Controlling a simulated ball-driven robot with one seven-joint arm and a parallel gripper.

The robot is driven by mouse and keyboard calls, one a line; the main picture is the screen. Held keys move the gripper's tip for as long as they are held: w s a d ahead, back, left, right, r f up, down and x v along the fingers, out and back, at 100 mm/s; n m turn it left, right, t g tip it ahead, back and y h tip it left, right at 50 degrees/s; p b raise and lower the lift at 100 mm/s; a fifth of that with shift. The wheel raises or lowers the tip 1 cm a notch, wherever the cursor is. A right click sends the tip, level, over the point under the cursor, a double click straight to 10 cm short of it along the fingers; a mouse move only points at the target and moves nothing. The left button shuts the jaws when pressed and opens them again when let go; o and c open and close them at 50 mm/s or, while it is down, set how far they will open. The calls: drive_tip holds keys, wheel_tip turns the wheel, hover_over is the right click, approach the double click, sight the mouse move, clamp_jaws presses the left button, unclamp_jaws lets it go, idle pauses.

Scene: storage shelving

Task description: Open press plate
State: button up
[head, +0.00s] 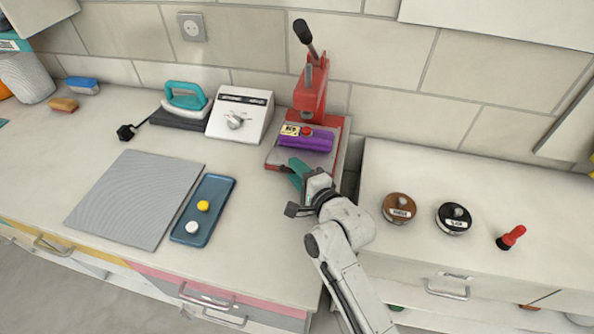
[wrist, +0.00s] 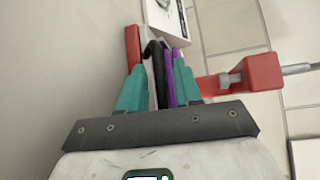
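The red press (head: 312,88) with a black-knobbed lever stands at the back of the counter. A purple block-like piece (head: 306,142) with a yellow label and red knob lies over its grey base. My gripper (head: 297,172), with teal fingers, is at the front edge of the press base. In the wrist view, my gripper (wrist: 157,75) has its fingers apart. A black curved bar (wrist: 158,75) and the purple piece (wrist: 173,85) show between them; whether the fingers touch either is unclear. The red press (wrist: 250,76) reaches in from the right.
A white box with a dial (head: 240,115) and a teal iron (head: 186,98) stand left of the press. A blue tray (head: 190,228) and grey mat (head: 135,200) lie in front. Brown and black round items (head: 399,208) and a red-handled stamp (head: 511,237) are right.

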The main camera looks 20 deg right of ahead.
drive_tip(key=shift+c, duration=0.2)
clamp_jaws()
idle(0.4)
